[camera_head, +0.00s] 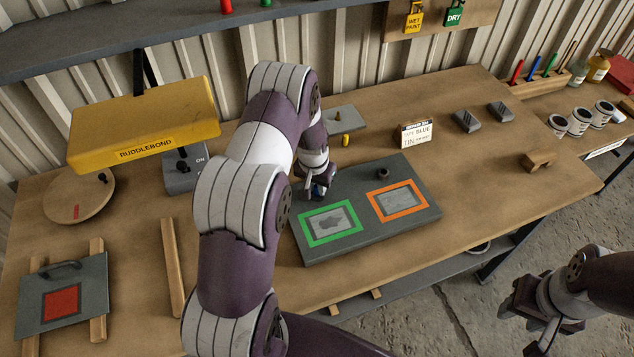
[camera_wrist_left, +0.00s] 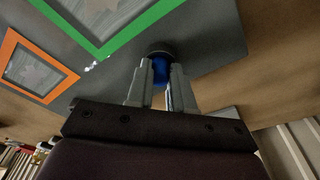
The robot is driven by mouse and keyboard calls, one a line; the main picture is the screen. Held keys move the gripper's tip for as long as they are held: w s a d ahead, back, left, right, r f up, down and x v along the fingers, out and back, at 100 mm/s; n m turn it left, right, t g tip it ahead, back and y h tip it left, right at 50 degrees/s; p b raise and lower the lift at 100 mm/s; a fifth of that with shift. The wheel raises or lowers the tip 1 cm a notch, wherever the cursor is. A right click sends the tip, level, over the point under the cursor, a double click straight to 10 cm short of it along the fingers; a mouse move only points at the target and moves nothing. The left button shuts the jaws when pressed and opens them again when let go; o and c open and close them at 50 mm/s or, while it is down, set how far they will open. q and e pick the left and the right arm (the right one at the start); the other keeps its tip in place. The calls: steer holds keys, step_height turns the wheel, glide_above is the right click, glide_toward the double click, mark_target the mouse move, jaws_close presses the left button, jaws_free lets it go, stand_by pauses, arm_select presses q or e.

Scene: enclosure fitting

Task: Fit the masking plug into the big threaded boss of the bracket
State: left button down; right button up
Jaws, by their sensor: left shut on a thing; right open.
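My left gripper (camera_head: 318,190) is shut on a blue masking plug (camera_wrist_left: 160,74) at the back left of a flat grey plate (camera_head: 421,205), apparently the bracket. In the left wrist view a dark round rim (camera_wrist_left: 159,48), likely a boss, shows right at the plug's far end; I cannot tell whether the plug is inside it or only against it. The left fingers also show in that view (camera_wrist_left: 160,85). Another dark boss (camera_head: 383,174) stands open on the plate behind the orange frame. My right gripper (camera_head: 535,312) is open and empty, off the bench's front edge at lower right.
The plate bears a green frame (camera_head: 331,240) and an orange frame (camera_head: 397,201). A yellow plug (camera_head: 345,140) stands by a small grey plate (camera_head: 342,117) behind. A card (camera_head: 415,134) reading BLUE stands to the right. A yellow RUDDLEBOND hood (camera_head: 145,125) overhangs the left.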

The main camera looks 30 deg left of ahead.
arm_select(q)
steer(key=shift+f, duration=0.15)
steer(key=c, duration=1)
jaws_free()
